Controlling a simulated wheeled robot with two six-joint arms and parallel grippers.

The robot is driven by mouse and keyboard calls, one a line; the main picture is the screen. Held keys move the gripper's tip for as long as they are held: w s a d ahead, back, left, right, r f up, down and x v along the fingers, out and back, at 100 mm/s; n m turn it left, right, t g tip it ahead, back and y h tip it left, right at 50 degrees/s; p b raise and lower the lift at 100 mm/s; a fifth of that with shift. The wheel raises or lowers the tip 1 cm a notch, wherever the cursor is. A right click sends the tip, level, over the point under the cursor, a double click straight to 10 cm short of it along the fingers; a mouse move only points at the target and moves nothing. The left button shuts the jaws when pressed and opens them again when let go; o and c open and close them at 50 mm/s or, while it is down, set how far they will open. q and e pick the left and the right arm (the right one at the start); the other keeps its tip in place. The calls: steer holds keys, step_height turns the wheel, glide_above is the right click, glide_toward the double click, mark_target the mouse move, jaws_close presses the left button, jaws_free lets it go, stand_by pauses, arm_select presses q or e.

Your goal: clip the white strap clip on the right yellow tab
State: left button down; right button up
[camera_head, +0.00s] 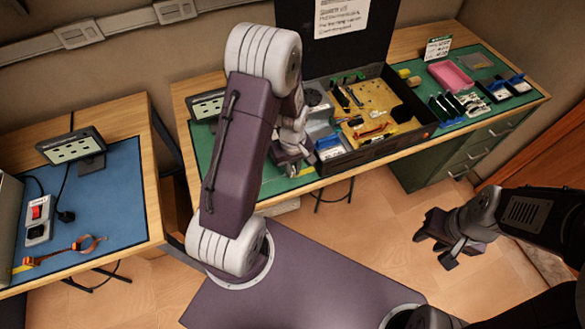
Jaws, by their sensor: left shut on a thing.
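My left gripper (290,160) is low over the front of the green mat, just left of the open black case (385,142). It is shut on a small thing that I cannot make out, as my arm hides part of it. I cannot pick out the white strap clip for sure. A small yellow patch (306,171) shows on the mat's front edge beside the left gripper; I cannot tell whether it is the right yellow tab. My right gripper (436,241) is open and empty over the floor, right of my base.
The case holds a tan board (378,100) and several tools; its lid stands up behind. A pink tray (450,76) and small parts lie to its right. The left table (110,195) holds a red-switch socket box (38,212) and an orange strap (75,250).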

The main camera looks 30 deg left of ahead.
mark_target(293, 169)
arm_select(q)
steer(key=shift+f, duration=0.2)
steer(key=c, duration=1.3)
jaws_free()
steer(key=o, duration=0.3)
steer(key=shift+r+p, duration=0.55)
steer(key=shift+r, duration=0.1)
step_height(293, 169, up, 6)
steer(key=p, duration=0.5)
steer(key=shift+p, duration=0.4)
